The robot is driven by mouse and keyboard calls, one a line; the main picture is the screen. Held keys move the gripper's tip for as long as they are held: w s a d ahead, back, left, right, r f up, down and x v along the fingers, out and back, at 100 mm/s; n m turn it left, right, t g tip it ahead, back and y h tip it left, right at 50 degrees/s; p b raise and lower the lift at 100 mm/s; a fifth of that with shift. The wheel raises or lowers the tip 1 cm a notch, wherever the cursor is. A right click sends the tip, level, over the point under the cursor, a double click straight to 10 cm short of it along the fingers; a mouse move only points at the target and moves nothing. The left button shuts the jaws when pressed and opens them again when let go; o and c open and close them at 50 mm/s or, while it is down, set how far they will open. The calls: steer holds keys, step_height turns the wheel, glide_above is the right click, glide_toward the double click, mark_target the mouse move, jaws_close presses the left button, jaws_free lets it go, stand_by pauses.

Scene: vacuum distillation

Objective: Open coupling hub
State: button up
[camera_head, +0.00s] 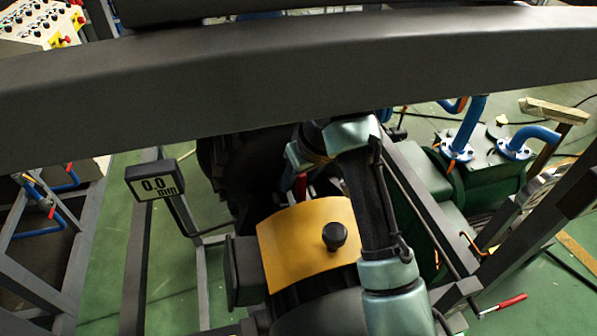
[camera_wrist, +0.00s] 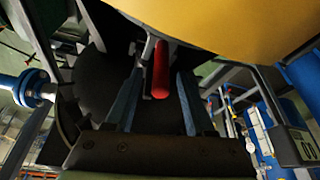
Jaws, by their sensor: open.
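A red handle (camera_wrist: 160,70) on a grey stem shows in the wrist view, lying between the two fingers of my gripper (camera_wrist: 159,88). The fingers are open, with gaps on both sides of the handle. A small red part (camera_head: 300,186) shows in the head view beside my wrist, partly hidden. A curved yellow cover (camera_head: 285,245) with a black knob (camera_head: 335,236) is below it; a yellow surface (camera_wrist: 235,22) also fills the top right of the wrist view. I cannot tell which part is the coupling hub. My fingers are hidden in the head view.
A display reading 0.0 (camera_head: 155,183) stands on a post at left. Green machinery with blue pipes (camera_head: 462,130) is at right. A red-handled rod (camera_head: 503,305) lies at lower right. Dark frame beams surround the work area; green floor (camera_head: 105,285) shows at left.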

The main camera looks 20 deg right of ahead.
steer(key=shift+x, duration=1.05)
steer(key=shift+c, duration=0.2)
jaws_close()
steer(key=shift+r, duration=0.1)
stand_by(0.4)
